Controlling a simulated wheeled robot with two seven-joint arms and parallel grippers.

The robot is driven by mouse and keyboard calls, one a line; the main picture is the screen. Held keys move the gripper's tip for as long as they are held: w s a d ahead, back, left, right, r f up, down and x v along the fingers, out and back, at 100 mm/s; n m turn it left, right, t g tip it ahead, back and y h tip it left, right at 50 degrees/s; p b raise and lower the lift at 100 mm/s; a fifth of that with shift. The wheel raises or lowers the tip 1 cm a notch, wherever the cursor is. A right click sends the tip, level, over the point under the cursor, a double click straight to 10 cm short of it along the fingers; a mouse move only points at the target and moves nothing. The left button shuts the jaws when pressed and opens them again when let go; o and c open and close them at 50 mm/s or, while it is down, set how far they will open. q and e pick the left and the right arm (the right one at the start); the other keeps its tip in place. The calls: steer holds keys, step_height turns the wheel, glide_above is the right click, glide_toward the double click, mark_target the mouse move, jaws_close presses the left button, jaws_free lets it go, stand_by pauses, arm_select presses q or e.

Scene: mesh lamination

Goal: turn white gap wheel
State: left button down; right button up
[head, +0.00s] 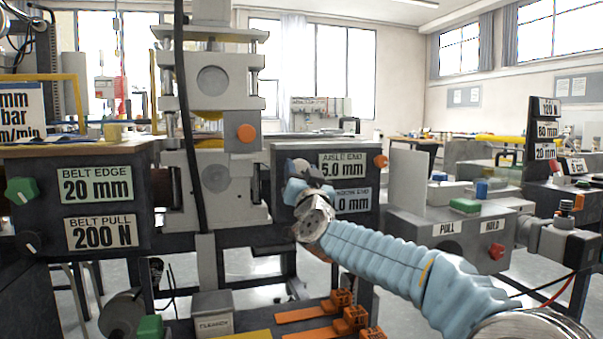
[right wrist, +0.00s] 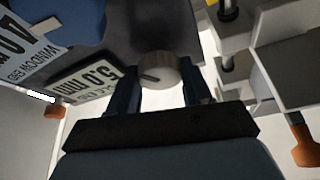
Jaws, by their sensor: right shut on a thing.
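The white gap wheel (right wrist: 158,69) is a pale round knob with a dark mark on its face, on the underside or front of a dark panel in the right wrist view. My right gripper (right wrist: 159,84) has one dark finger on each side of it and is shut on it. In the head view my right gripper (head: 296,182) is at the left part of the gap panel (head: 283,219), beside its labels, and hides the wheel. The labels read AISLE END 5.0 mm (head: 342,165) and a partly covered 4.0 mm (head: 352,201). My left gripper is not in view.
An orange knob (head: 380,161) sits at the panel's right edge. The grey roller stand (head: 213,135) with a hanging black cable rises to the left. A belt panel (head: 75,205) stands further left. A PULL/HOLD box (head: 440,228) stands to the right, behind my right arm.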

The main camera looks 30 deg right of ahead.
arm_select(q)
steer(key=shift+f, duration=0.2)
arm_select(e)
steer(key=shift+n, duration=0.4)
